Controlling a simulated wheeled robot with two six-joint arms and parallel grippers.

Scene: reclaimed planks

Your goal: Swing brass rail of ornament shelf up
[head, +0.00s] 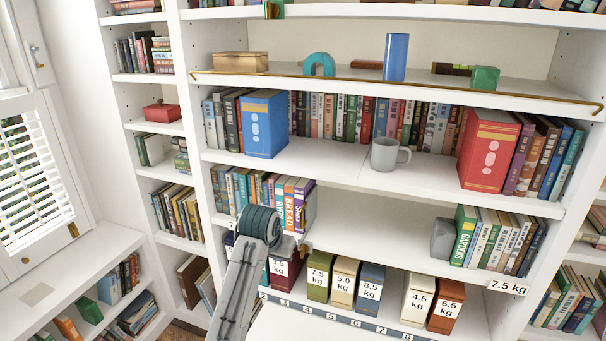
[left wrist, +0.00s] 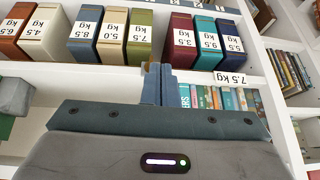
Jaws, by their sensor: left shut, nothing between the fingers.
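The ornament shelf (head: 330,82) is the white shelf near the top of the head view. Its thin brass rail (head: 400,90) runs low along the front edge, with bent ends at left and right. My left gripper (head: 304,246) is well below the rail, in front of the lower book shelf. In the left wrist view its fingers (left wrist: 157,72) are together and empty. The rail is not seen there. My right gripper is not in view.
A grey mug (head: 388,154) stands between a blue box (head: 264,124) and a red box (head: 487,148) one shelf down. Several weight-labelled boxes (head: 372,287) stand on the lowest shelf, also in the left wrist view (left wrist: 115,38). A window shutter (head: 35,175) is at left.

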